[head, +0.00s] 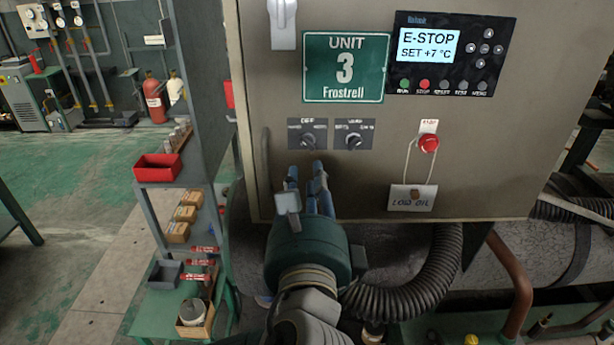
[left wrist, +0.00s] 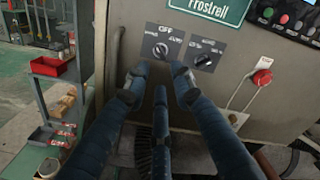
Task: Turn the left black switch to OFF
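The left black switch (head: 307,142) is a rotary knob on a dark plate marked OFF at the top, on the grey cabinet front. It also shows in the left wrist view (left wrist: 160,50). Its handle looks tilted off vertical; I cannot tell which end is the pointer. My left gripper (head: 305,173) is just below the knob in the head view, fingers pointing at the panel. In the left wrist view (left wrist: 158,76) its fingers are spread and empty, below the knob and apart from it. My right gripper is not in view.
A second black switch (head: 354,142) sits close on the right. A red stop button (head: 429,143) with a hanging "LOW OIL" tag (head: 411,198) is farther right. The display (head: 429,47) reads E-STOP. A cabinet handle (head: 266,155) stands at left. A shelf with a red bin (head: 157,168) is beyond.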

